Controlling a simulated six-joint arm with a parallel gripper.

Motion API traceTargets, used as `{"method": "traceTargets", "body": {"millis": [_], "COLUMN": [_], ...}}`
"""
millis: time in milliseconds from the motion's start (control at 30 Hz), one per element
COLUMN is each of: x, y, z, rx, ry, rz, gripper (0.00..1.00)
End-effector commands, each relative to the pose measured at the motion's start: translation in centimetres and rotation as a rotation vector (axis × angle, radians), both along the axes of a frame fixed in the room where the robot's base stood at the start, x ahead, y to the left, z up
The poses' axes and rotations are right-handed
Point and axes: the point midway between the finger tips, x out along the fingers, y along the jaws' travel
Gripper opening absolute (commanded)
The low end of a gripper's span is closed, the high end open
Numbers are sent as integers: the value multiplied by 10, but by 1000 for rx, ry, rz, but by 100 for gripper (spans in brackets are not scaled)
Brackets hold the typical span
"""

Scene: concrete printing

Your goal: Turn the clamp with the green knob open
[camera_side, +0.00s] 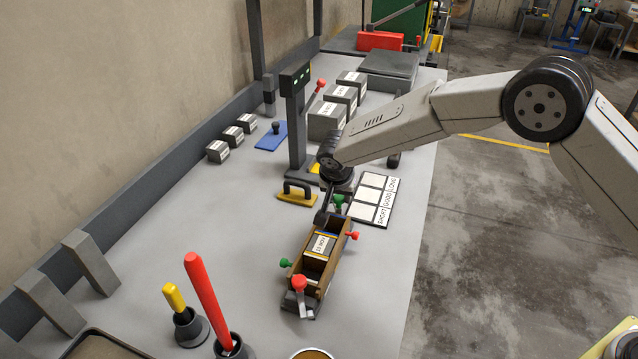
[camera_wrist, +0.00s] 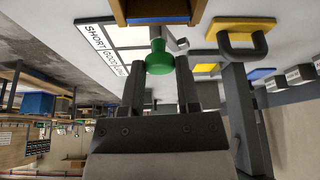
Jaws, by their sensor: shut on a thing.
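A wooden mould box (camera_side: 340,254) with a block marked with a label (camera_side: 318,246) inside stands on the grey bench. A green knob (camera_side: 338,201) is at its far end, right by my gripper (camera_side: 328,208). In the wrist view the same green knob (camera_wrist: 159,57) sits between my two fingers (camera_wrist: 160,68), which are shut on it. The clamp part under the knob is mostly hidden. A second green knob (camera_side: 285,263) sticks out at the box's left side. Red knobs are at the right side (camera_side: 354,236) and near end (camera_side: 299,283).
A yellow float with a dark handle (camera_side: 297,194) lies left of my gripper, by a dark post with a display (camera_side: 296,110). A card with white fields (camera_side: 374,198) lies to the right. Tools in cups (camera_side: 188,325) stand near the front. Grey blocks (camera_side: 327,120) stand behind.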

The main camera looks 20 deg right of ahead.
Motion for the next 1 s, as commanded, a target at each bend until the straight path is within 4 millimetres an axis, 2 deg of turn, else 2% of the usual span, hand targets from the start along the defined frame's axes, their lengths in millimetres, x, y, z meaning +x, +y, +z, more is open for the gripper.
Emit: {"method": "traceTargets", "body": {"millis": [367,400,467,500,833,1000], "x": [-1,-1,-1,-1,0,-2], "y": [1,1,1,1,1,2], "z": [-1,-1,-1,-1,0,7], "rx": [0,0,1,1,1,1], "ry": [4,4,3,3,1,-1], "rz": [-5,-5,-4,-4,-3,-3], "gripper": [0,53,72,75,75,75]}}
